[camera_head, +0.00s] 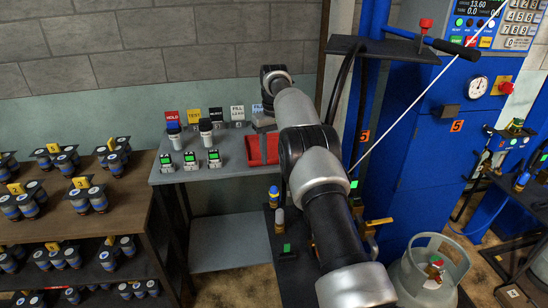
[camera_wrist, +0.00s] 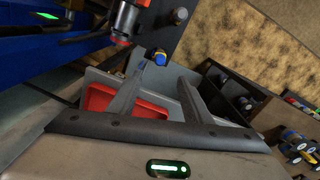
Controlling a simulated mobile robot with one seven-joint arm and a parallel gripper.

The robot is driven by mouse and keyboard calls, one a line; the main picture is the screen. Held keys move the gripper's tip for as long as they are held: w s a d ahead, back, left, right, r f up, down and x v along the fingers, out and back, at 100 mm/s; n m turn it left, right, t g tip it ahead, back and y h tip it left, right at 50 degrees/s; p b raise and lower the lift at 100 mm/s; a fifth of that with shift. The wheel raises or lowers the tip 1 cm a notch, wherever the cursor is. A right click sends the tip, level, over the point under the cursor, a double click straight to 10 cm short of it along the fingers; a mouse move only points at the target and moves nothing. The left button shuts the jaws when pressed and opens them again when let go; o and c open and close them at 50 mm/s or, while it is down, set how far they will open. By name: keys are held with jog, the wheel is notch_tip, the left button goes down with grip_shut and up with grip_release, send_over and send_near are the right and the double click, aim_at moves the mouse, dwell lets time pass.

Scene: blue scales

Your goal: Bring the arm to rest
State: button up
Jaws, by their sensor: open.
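My arm (camera_head: 315,165) reaches from the bottom of the head view up toward the back wall, over the right end of the grey table. My gripper (camera_wrist: 165,72) shows in the wrist view with its two dark fingers apart and nothing between them. In the head view I cannot make out the gripper's fingers. Beyond the fingers in the wrist view lies a red tray (camera_wrist: 97,98), partly covered by them. The red tray also shows in the head view (camera_head: 262,150), left of my arm.
The grey table (camera_head: 225,174) holds several small devices with green screens (camera_head: 190,161) and labelled signs (camera_head: 194,115). A brown shelf (camera_head: 130,205) with dark canisters stands left. A blue machine (camera_head: 425,150) and a grey gas cylinder (camera_head: 432,272) stand close on the right.

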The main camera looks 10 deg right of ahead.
dwell(0.5)
jog(key=s+r+t+p, duration=0.1)
jog(key=s+r+p, duration=0.25)
jog(key=r, duration=1.25)
jog(key=s+r+m+t+p, duration=0.2)
jog(key=s+r+p, duration=0.1)
jog(key=s+r, duration=1.15)
jog(key=s+r+t+p, duration=0.1)
jog(key=s+r+p, duration=0.2)
jog(key=s, duration=1)
jog(key=s+f+m+t+p, duration=0.1)
jog(key=s+f, duration=0.4)
jog(key=s, duration=0.8)
jog(key=shift+s+f+t+p, duration=0.15)
jog(key=shift+s+t+p, duration=0.15)
jog(key=shift+s+p, duration=0.15)
